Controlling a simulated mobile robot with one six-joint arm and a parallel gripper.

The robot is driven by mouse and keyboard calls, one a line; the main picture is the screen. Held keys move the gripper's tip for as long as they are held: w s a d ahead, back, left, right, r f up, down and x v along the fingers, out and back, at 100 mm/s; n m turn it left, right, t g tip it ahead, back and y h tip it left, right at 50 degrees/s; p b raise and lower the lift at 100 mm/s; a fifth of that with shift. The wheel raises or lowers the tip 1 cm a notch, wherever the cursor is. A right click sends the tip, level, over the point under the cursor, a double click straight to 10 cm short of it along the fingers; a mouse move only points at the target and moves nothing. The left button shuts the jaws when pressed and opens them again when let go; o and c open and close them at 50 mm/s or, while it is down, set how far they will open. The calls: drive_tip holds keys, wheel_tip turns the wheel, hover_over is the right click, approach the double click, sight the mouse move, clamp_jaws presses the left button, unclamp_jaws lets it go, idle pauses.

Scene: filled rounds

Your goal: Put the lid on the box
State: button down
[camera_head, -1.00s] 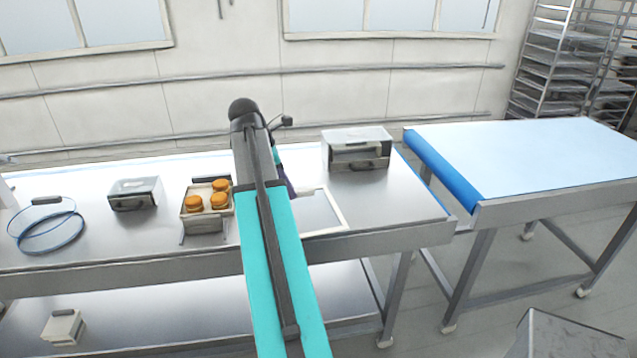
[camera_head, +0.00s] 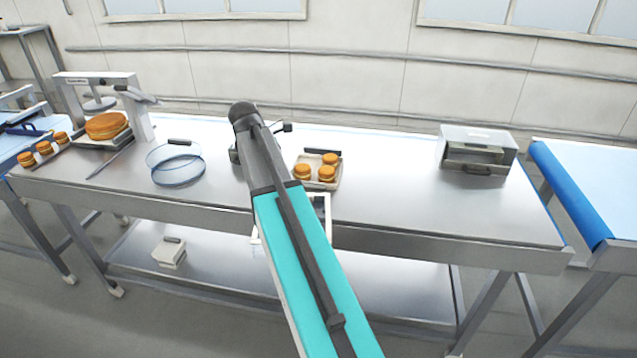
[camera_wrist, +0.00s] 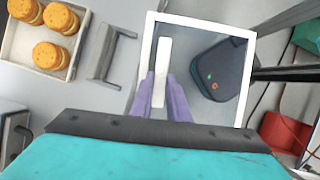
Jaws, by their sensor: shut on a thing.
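A clear lid with a white frame (camera_head: 327,212) shows partly behind my arm in the head view, in front of the worktable edge. In the wrist view the lid (camera_wrist: 200,26) is nearly whole, with a white bar handle. My gripper (camera_wrist: 160,94) has purple fingers shut on that handle; in the head view my arm hides it. A shallow pale box (camera_head: 320,186) holding three orange-brown filled rounds stands on the worktable, just beyond the lid. The box (camera_wrist: 88,20) is at the upper left in the wrist view, apart from the lid, with its top open.
A metal bracket (camera_wrist: 105,55) sits between box and lid in the wrist view. On the worktable (camera_head: 400,205) a clear-topped case (camera_head: 478,150) stands right and a blue ring (camera_head: 176,165) left. A small pale box (camera_head: 169,252) is on the lower shelf. Table right of the rounds is clear.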

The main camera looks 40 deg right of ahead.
drive_tip(key=w+a+f+b, duration=0.1)
drive_tip(key=w+a+f, duration=0.15)
drive_tip(key=a, duration=0.55)
drive_tip(key=w+a+f+b, duration=0.1)
drive_tip(key=w+a+f, duration=0.15)
drive_tip(key=a, duration=0.55)
drive_tip(key=a+f+b, duration=0.8)
drive_tip(key=a+f, duration=0.2)
drive_tip(key=shift+w+a+n, duration=0.35)
drive_tip(key=shift+w+n, duration=0.05)
drive_tip(key=shift+w, duration=0.05)
